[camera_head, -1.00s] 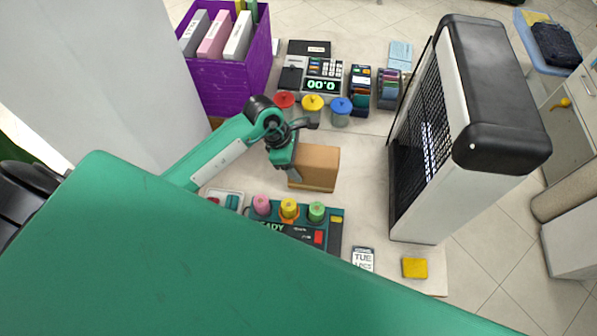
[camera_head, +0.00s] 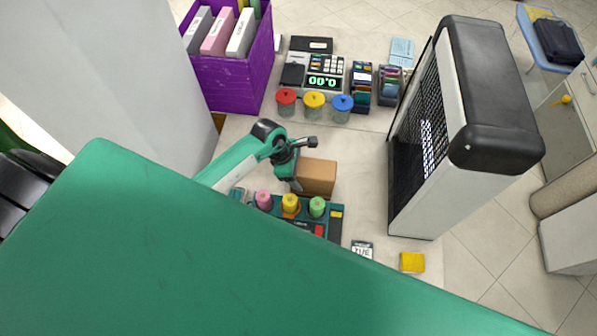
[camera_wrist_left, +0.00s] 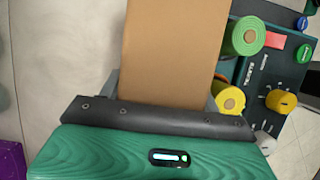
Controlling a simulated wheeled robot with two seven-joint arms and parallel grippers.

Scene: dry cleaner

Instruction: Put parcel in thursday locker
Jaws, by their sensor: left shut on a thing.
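The parcel is a plain brown box (camera_head: 318,177) over the middle of the counter, behind the row of small coloured spools. My left gripper (camera_head: 297,182) is shut on its left end in the head view. In the left wrist view the parcel (camera_wrist_left: 175,50) stands out between the fingers of the gripper (camera_wrist_left: 166,88), with spools and a dark panel to its right. I cannot tell how far the parcel is above the counter. A small calendar reading TUE (camera_head: 362,250) stands at the front. No Thursday locker can be made out. My right gripper is not in view.
A tall white-and-black unit with a grille (camera_head: 465,115) stands right of the parcel. Three coloured-lid jars (camera_head: 314,106) and a till (camera_head: 325,80) are behind it. A purple bin (camera_head: 230,82) stands back left. The counter between parcel and unit is clear.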

